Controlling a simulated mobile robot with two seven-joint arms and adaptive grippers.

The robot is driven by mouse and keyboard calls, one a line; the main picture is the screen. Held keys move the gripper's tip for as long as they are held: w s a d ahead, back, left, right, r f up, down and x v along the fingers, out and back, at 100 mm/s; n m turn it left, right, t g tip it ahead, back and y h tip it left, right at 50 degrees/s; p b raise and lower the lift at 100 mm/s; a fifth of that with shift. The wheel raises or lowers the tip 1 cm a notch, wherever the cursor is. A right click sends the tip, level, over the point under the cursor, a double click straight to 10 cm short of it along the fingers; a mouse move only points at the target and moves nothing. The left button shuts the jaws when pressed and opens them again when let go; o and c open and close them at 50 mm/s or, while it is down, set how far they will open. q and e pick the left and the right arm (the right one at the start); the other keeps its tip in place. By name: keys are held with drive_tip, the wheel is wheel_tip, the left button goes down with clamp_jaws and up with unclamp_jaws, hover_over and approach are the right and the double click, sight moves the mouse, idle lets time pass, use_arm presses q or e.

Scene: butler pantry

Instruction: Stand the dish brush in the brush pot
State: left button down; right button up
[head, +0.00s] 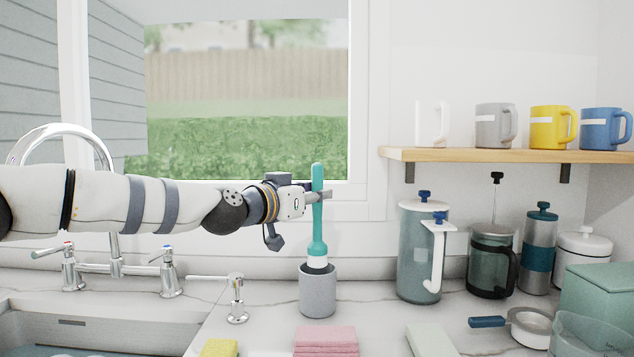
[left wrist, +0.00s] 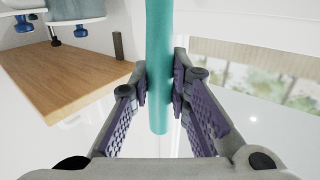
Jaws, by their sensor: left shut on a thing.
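The teal dish brush (head: 317,225) is upright, its white-banded head pointing down at the mouth of the grey brush pot (head: 318,291). The head's lower end overlaps the pot's rim, and I cannot tell how far inside it is. My left gripper (head: 318,195) comes in from the left and is shut on the upper handle. In the left wrist view the purple-padded fingers (left wrist: 160,88) close on both sides of the teal handle (left wrist: 159,60). The brush pot stands upright on the counter. My right gripper is not in view.
A sink with a tap (head: 113,245) lies at left, with a soap dispenser (head: 237,298) beside it. Pink cloths (head: 326,341) and a yellow sponge (head: 220,348) lie in front. Mugs line the shelf (head: 480,155).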

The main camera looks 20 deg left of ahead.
sight(314, 224)
use_arm(q)
drive_tip(key=shift+f+b, duration=0.6)
drive_tip(key=shift+f, duration=2.45)
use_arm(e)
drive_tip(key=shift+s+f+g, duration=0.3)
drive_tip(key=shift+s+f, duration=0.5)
use_arm(q)
drive_tip(key=c, duration=1.4)
unclamp_jaws()
drive_tip(key=shift+c, duration=0.2)
drive_tip(key=v, duration=1.2)
